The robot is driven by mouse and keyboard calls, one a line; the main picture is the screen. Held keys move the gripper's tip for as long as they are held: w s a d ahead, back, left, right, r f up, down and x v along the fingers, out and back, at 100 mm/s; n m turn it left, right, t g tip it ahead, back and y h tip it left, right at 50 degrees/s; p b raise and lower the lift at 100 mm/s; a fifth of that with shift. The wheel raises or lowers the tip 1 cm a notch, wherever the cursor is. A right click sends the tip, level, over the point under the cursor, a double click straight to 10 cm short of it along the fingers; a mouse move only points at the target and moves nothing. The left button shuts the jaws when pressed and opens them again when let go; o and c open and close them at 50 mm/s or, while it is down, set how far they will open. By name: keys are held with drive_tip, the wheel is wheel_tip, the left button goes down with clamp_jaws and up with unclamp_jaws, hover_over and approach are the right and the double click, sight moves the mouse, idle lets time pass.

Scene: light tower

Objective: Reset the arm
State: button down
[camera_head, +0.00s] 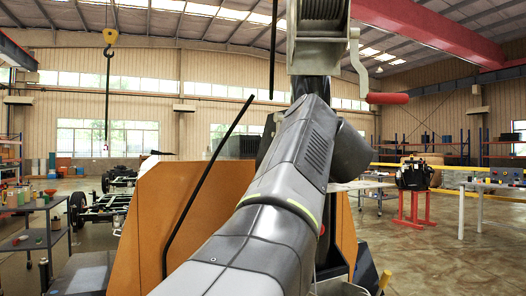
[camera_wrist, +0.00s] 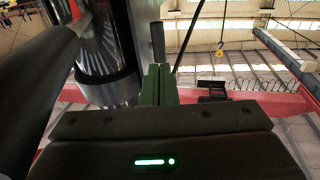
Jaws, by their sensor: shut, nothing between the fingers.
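The light tower's orange body panels (camera_head: 150,220) stand in front of me in the head view. Its grey winch (camera_head: 318,40) is at the top centre, with a crank that has a red handle (camera_head: 388,98). My arm (camera_head: 262,235) reaches from the bottom centre up towards the tower, covering part of it. My gripper is not distinguishable in the head view. In the wrist view, my gripper's fingers (camera_wrist: 160,86) are together, with nothing visible between them. A shiny metal cylinder (camera_wrist: 105,45) is close by on the left of the fingers.
A yellow crane hook (camera_head: 110,37) hangs at the upper left. A grey cart (camera_head: 38,235) stands at the left and an engine on a red stand (camera_head: 412,205) at the right. Open floor (camera_head: 440,265) lies at the lower right. The wrist view looks up at roof beams.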

drive_tip(key=shift+s+d, duration=0.25)
drive_tip(key=shift+s, duration=1.25)
drive_tip(key=shift+s+d, duration=0.2)
drive_tip(key=shift+s, duration=1.25)
